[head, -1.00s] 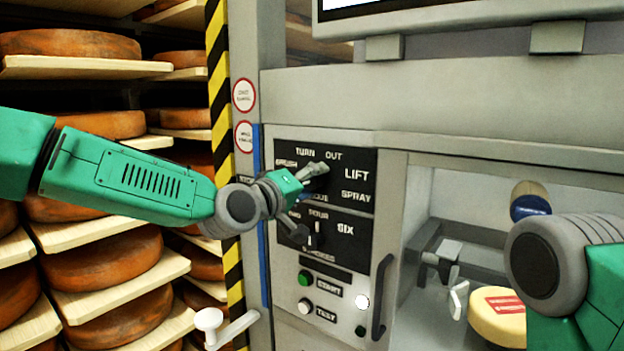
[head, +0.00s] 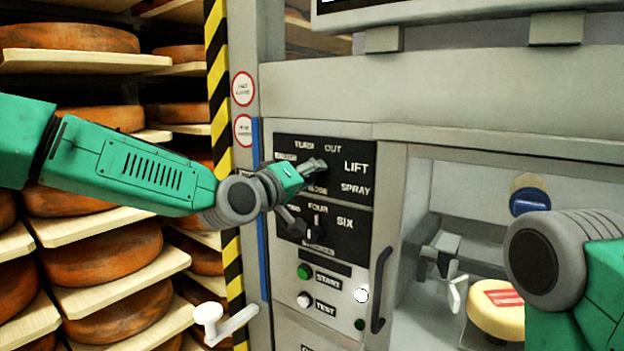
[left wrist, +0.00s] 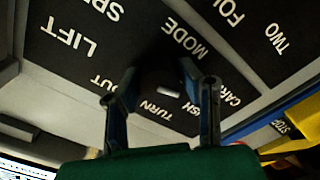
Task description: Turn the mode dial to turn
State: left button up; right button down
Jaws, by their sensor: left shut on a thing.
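The black control panel (head: 355,218) has a mode dial ringed by the labels TURN, OUT, LIFT, SPRAY, MODE and others. My left gripper (head: 318,168) reaches it from the left and hides most of the dial in the head view. In the left wrist view the dark mode dial (left wrist: 157,76) sits between the two fingers of my left gripper (left wrist: 163,88), shut on it. A short white mark on the dial lies close to the TURN label (left wrist: 163,111). My right gripper is not visible; only part of my right arm shows at the right.
A second dial (head: 317,227), labelled FOUR and SIX, sits just below. Under it are a green START button (head: 304,271), a TEST button (head: 304,300) and a dark handle (head: 381,290). A cheese wheel (head: 497,309) lies in the open bay. Loaded shelves stand left.

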pick_arm(q)
jog(key=m+b, duration=0.2)
jog(key=m, duration=0.1)
jog(key=shift+f+m, duration=0.25)
jog(key=shift+m, duration=0.05)
jog(key=m+b, duration=0.2)
jog(key=m, duration=0.2)
jog(key=shift+m, duration=0.3)
jog(key=m+b, duration=0.1)
jog(key=m, duration=0.3)
jog(key=shift+b, duration=0.4)
jog(key=shift+m+b, duration=0.75)
jog(key=shift+m, duration=1.35)
jog(key=o, duration=1.1)
jog(key=shift+r, duration=0.1)
